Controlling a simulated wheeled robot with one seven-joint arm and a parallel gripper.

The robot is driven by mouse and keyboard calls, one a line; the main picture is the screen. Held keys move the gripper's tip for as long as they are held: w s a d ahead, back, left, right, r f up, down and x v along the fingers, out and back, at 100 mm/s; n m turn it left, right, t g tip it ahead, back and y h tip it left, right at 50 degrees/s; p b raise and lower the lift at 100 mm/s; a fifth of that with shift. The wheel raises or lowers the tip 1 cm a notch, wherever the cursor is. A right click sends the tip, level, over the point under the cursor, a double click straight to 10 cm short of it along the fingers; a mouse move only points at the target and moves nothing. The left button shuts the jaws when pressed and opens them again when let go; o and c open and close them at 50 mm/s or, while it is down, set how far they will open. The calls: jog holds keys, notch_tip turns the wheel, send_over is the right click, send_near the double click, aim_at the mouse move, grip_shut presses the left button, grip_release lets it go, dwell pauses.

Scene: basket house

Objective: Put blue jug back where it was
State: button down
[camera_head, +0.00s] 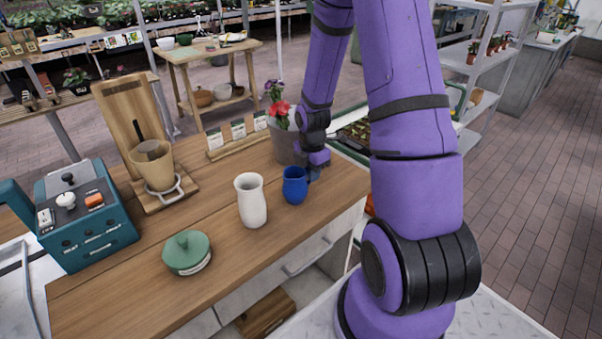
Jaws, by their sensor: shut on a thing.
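The blue jug (293,187) is upright at the right part of the wooden counter, just right of a white vase (251,201). My gripper (309,174) is at the jug's right side, at the end of my purple arm, and is shut on the jug. The fingers are small and partly hidden behind the jug and the wrist. I cannot tell whether the jug's base touches the counter (225,250) or is slightly above it.
A grey flower pot (288,146) stands close behind the jug. The counter's front right is bare.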

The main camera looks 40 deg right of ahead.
jog(key=shift+s+f, duration=0.1)
jog(key=shift+f, duration=0.05)
jog(key=c, duration=1.1)
grip_release()
jog(key=shift+c, duration=0.2)
notch_tip(320, 180, up, 12)
jog(key=shift+r, duration=0.25)
jog(key=s+a+r+m+t, duration=0.1)
jog(key=s+a+r+m, duration=0.3)
jog(key=r, duration=0.2)
jog(key=s+a+r+m+t+h, duration=0.1)
jog(key=s+a+r+m, duration=0.3)
jog(key=r, duration=0.3)
jog(key=s+a+r+m+t, duration=0.2)
jog(key=s+a+r+m, duration=0.1)
jog(key=a+r+m, duration=0.25)
jog(key=s+a+r+m+t+y, duration=0.1)
jog(key=s+a+r+m, duration=0.2)
jog(key=s, duration=0.5)
jog(key=shift+s+r+m, duration=0.2)
jog(key=shift+r+m, duration=0.3)
jog(key=shift+m, duration=0.45)
